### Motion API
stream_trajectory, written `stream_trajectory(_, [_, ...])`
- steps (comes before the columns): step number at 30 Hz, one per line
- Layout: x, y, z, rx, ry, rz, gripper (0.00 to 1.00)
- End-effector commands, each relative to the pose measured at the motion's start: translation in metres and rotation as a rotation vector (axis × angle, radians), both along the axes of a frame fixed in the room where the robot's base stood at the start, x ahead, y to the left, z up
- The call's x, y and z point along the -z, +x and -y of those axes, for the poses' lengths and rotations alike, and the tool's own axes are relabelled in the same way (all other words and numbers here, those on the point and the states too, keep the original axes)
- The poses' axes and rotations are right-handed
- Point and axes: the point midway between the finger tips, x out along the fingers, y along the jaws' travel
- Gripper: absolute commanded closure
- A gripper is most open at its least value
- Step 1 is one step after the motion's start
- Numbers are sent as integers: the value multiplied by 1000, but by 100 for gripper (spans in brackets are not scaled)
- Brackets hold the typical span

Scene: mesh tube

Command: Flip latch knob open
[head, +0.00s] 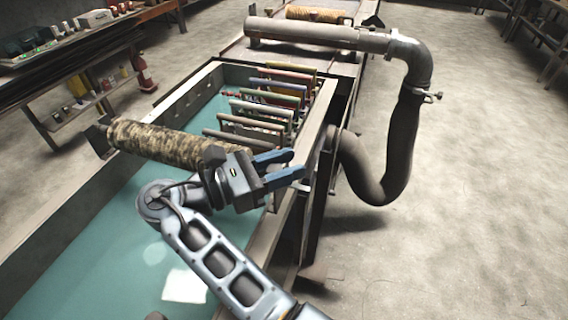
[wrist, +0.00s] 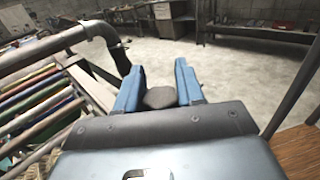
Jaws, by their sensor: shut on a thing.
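My gripper (head: 297,164) reaches over the right rim of the tank, its two blue fingers pointing right. In the wrist view the gripper (wrist: 163,78) has a dark, rounded knob (wrist: 160,97) between its fingers, and it is shut on this knob. The head view does not show the knob clearly, as the gripper covers that spot. How far the knob is turned, and the latch it belongs to, cannot be made out.
A mottled mesh tube (head: 150,137) lies across the teal-floored tank (head: 110,245), left of my gripper. Several coloured bars (head: 283,85) span its far end. A thick grey bent pipe (head: 405,125) stands to the right. The concrete floor (head: 470,210) at right is clear.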

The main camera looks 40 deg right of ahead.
Motion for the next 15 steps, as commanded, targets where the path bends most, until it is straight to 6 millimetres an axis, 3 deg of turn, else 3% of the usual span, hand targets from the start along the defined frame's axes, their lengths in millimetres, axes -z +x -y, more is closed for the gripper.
stream_trajectory(3, [1, 0, 1, 2, 0, -2, 93])
stream_trajectory(4, [1, -1, 1, 2, 0, -2, 61])
stream_trajectory(10, [1, 0, 1, 1, 0, -1, 42])
stream_trajectory(15, [0, 0, 0, 1, 0, -1, 42])
